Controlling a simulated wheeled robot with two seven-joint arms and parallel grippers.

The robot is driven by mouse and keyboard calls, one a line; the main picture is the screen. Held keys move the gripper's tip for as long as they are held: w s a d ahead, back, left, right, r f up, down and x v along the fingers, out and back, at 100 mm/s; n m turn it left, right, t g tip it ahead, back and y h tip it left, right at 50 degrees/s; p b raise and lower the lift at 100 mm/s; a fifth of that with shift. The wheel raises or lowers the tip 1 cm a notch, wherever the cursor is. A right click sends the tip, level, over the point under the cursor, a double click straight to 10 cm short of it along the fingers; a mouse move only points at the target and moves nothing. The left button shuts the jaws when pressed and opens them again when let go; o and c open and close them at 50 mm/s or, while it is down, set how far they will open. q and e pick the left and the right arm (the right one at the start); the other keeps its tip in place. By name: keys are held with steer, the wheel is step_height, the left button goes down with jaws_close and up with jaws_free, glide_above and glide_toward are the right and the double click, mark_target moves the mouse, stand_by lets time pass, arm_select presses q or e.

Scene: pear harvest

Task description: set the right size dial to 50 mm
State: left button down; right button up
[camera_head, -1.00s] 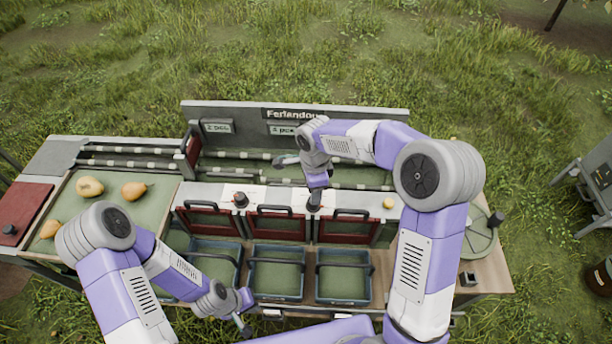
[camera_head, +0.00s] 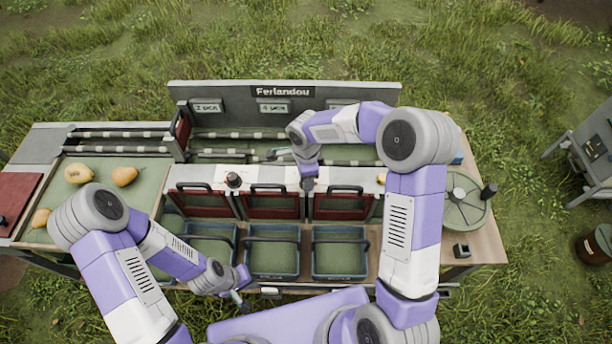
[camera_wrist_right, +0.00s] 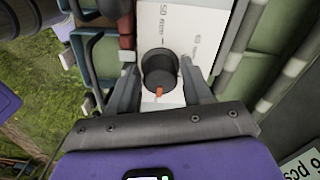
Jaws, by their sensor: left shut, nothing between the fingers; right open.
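The right size dial is a black round knob (camera_wrist_right: 159,68) with an orange pointer mark, on a white scale plate (camera_wrist_right: 172,25). In the right wrist view its mark points down the picture, toward my palm, while printed figures, one looking like 50, lie on the upper side. My right gripper (camera_wrist_right: 160,88) is open, with one finger on each side of the knob; whether they touch it I cannot tell. In the head view my right gripper (camera_head: 307,180) largely covers this dial. My left gripper (camera_head: 240,298) is shut and empty near the front edge of the bench.
Another black dial (camera_head: 233,180) stands to the left on the white strip. Red gates with dark handles (camera_head: 270,205) line the front, above green-lined bins (camera_head: 272,260). Several pears (camera_head: 79,173) lie on the left tray. A round green disc (camera_head: 462,205) is at the right.

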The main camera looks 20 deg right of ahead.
steer(key=c, duration=0.8)
